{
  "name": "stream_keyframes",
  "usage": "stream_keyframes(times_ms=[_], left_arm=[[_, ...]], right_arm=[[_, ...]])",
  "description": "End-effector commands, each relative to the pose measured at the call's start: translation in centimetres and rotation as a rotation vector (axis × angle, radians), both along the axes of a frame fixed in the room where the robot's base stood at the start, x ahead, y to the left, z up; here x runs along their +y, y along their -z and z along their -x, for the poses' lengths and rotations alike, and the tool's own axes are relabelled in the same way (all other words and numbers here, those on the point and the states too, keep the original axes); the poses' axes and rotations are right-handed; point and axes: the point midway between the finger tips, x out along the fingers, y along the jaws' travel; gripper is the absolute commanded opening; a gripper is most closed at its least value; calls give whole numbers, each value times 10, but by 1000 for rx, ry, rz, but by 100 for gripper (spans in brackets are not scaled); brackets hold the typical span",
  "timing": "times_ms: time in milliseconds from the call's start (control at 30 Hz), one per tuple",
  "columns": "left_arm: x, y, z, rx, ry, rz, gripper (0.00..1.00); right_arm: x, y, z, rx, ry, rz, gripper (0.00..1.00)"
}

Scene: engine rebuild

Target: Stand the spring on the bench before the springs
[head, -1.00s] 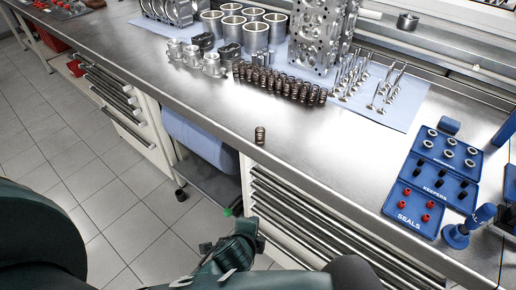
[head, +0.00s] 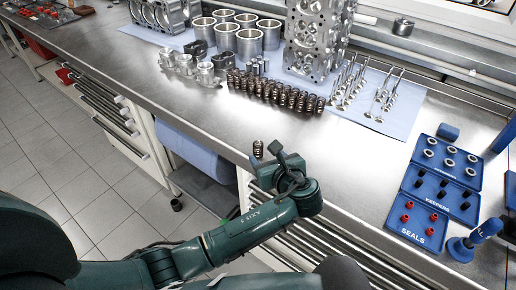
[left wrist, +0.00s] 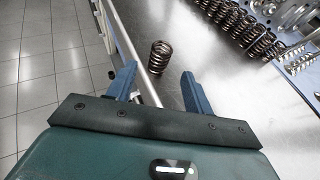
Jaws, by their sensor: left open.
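A single dark coil spring (head: 258,149) stands upright on the bench near its front edge, apart from the other springs. It also shows in the left wrist view (left wrist: 159,57), beyond the fingertips and roughly between them. The rows of springs (head: 275,90) stand farther back on the bench; several show at the upper right of the left wrist view (left wrist: 244,26). My left gripper (head: 277,155) is at the bench's front edge, beside the single spring. In the left wrist view its blue fingers (left wrist: 158,75) are spread with nothing between them. My right gripper is not in view.
A cylinder head (head: 312,40), cylinder liners (head: 250,40) and valves (head: 350,80) stand on a blue mat behind the springs. A blue tray (head: 418,231) of seals and keepers is at the right. Bare bench lies between the single spring and the tray.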

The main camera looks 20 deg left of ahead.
Motion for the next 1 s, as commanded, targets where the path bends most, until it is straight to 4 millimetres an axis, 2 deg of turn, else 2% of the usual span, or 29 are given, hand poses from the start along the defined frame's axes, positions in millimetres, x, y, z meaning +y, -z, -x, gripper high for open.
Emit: stream_keyframes(times_ms=[167, 500, 767, 1000], left_arm=[[8, 4, -8, 1, -1, -1, 52], [35, 20, -40, 0, -1, 0, 52], [37, 22, -42, 1, 1, 2, 52], [36, 22, -42, 1, 1, 2, 33]], right_arm=[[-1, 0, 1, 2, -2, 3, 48], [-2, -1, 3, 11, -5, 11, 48], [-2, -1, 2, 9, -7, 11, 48], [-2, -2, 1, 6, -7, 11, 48]])
